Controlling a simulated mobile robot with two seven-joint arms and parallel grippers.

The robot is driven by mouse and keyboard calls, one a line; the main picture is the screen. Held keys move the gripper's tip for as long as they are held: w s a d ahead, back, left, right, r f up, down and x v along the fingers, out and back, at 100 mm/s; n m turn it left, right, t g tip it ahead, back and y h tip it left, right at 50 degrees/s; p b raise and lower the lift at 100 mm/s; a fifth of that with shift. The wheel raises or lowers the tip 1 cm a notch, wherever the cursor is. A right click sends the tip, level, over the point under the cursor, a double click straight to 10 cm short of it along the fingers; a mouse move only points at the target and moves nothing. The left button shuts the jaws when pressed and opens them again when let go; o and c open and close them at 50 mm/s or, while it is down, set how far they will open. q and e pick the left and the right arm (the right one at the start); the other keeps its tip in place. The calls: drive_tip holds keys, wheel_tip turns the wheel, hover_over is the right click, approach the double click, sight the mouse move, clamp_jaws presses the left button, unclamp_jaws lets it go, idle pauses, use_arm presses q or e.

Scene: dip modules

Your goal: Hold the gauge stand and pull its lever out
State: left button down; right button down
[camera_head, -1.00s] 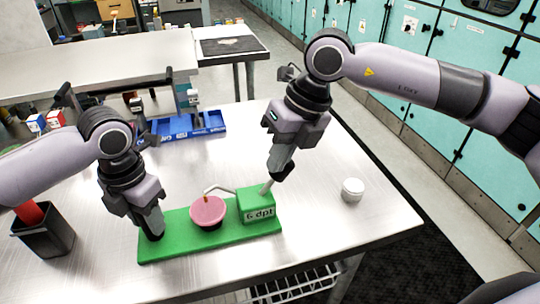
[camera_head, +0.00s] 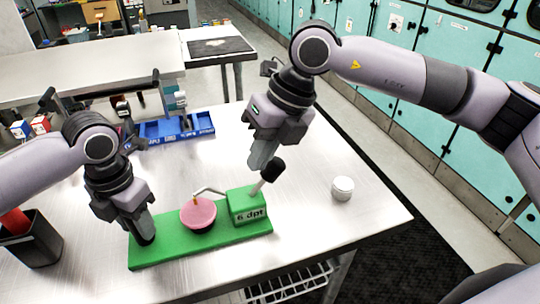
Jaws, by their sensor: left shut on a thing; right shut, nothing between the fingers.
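The green gauge stand (camera_head: 165,252) lies on the metal table. It carries a pink bowl (camera_head: 199,214) and a green block (camera_head: 247,207) marked "6 dpt". A thin bent grey rod reaches from the block to above the bowl. The lever (camera_head: 271,169) is a rod with a black knob, rising from the block and tilted to the right. My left gripper (camera_head: 145,238) is shut on the stand's left end. My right gripper (camera_head: 260,161) is shut and empty, just left of the knob; I cannot tell whether they touch.
A white round jar (camera_head: 342,188) stands to the right of the stand. A black bin (camera_head: 36,245) with a red thing in it is at the left. A blue tray (camera_head: 165,135) lies behind. The table's right side is mostly clear.

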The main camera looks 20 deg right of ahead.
drive_tip(key=a+v, duration=0.1)
drive_tip(key=v, duration=0.9)
drive_tip(key=shift+s+r, duration=0.15)
drive_tip(key=shift+r, duration=0.25)
drive_tip(key=shift+a, duration=0.1)
use_arm(q)
drive_tip(key=c, duration=0.6)
unclamp_jaws()
drive_tip(key=shift+r, duration=3.8)
drive_tip(key=shift+r, duration=4.5)
